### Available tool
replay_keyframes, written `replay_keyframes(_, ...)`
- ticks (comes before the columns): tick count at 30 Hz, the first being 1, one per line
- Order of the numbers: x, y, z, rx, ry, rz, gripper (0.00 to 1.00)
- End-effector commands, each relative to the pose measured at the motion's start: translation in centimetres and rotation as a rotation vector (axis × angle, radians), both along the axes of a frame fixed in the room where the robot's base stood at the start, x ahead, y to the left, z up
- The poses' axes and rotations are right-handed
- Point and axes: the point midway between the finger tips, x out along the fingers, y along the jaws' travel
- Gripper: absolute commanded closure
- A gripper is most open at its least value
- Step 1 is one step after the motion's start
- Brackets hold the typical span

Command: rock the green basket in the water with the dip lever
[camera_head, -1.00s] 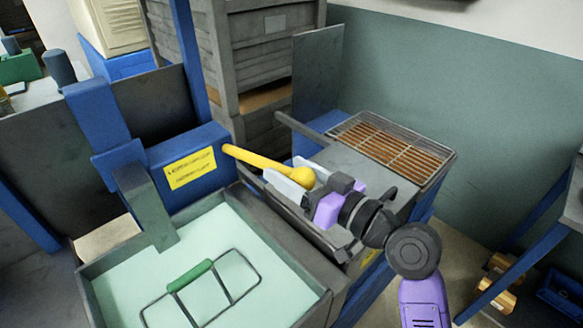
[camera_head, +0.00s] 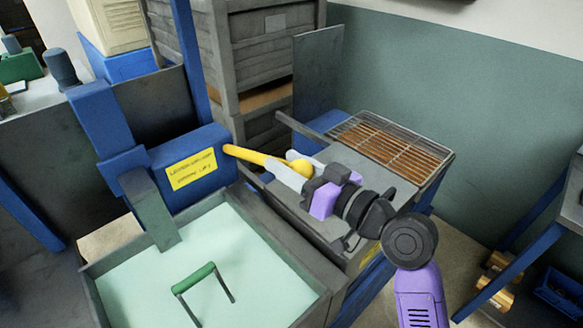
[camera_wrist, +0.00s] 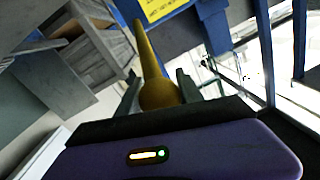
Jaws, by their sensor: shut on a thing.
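The yellow dip lever (camera_head: 258,157) sticks out from the blue housing with the yellow label. My gripper (camera_head: 298,170) is shut on the ball end of the lever. In the wrist view the lever (camera_wrist: 148,50) runs away from between the two fingers (camera_wrist: 160,92). The green basket handle (camera_head: 194,278) stands above the pale water (camera_head: 240,245) in the tank at lower left. Only the handle and its two uprights show; the rest of the basket is hidden under the water.
A wire rack (camera_head: 390,145) lies on the grey bench right of the tank, behind my arm. Stacked grey crates (camera_head: 255,50) stand at the back. The yellow label (camera_head: 190,168) is on the blue housing (camera_head: 218,140). A blue-legged table stands at right.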

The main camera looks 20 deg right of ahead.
Motion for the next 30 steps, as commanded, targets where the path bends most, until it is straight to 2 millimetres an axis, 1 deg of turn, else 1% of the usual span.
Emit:
replay_keyframes(1,0.6,0.2,2.3,-0.002,-0.009,0.001,1.00)
replay_keyframes(6,2.5,0.9,5.8,-0.001,-0.010,0.002,1.00)
replay_keyframes(9,3.6,1.2,7.1,-0.001,-0.008,0.001,1.00)
replay_keyframes(13,4.4,1.4,7.8,0.000,-0.006,-0.002,1.00)
replay_keyframes(23,4.5,1.4,7.6,0.000,-0.003,-0.002,1.00)
replay_keyframes(24,4.5,1.4,7.6,0.000,-0.002,-0.001,0.49)
replay_keyframes(26,4.5,1.4,7.6,0.000,-0.002,-0.001,0.37)
replay_keyframes(30,4.5,1.4,7.7,0.000,-0.003,-0.001,0.36)
